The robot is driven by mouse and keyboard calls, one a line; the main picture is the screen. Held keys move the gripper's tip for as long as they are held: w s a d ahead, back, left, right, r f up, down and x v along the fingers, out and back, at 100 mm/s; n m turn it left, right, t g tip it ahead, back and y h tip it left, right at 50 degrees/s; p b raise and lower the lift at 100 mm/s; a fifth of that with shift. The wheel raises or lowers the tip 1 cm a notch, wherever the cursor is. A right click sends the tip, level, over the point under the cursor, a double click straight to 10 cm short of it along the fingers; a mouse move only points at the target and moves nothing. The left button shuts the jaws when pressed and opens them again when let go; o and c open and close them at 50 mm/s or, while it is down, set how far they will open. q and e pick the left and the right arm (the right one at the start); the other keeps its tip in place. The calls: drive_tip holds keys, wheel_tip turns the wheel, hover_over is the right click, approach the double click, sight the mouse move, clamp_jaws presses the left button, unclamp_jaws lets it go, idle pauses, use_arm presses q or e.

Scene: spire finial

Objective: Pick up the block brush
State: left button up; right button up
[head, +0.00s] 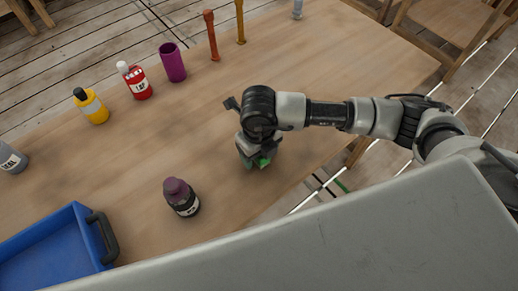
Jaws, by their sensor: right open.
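My right gripper (252,158) points down over the wooden table (330,75), near its front edge, with its jaws open. A small green thing (264,162) shows at the jaws. It may be the block brush, but the gripper hides most of it. I cannot tell whether the jaws touch it. My left gripper is not in view.
A dark purple-capped bottle (181,198) stands front left of the gripper, near a blue tray (50,240) with a dark handle. A yellow bottle (92,106), red bottle (135,82), purple cup (172,64) and two orange-brown upright pieces (211,38) stand farther back. The table's right is clear.

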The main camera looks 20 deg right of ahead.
drive_tip(key=c, duration=1)
drive_tip(key=shift+r, duration=0.55)
wheel_tip(320, 180, up, 2)
drive_tip(key=shift+r+b, duration=0.2)
drive_tip(key=shift+b, duration=0.1)
drive_tip(key=s+d+r, duration=0.1)
drive_tip(key=d+r, duration=0.1)
drive_tip(key=d, duration=0.1)
drive_tip(key=s+d+r+b, duration=0.1)
drive_tip(key=s+d+r, duration=0.1)
drive_tip(key=d+r, duration=0.1)
drive_tip(key=s+d+r, duration=0.2)
drive_tip(key=d, duration=0.2)
drive_tip(key=shift+d+r+b, duration=0.25)
drive_tip(key=shift+d+b, duration=0.05)
drive_tip(key=shift+b, duration=0.05)
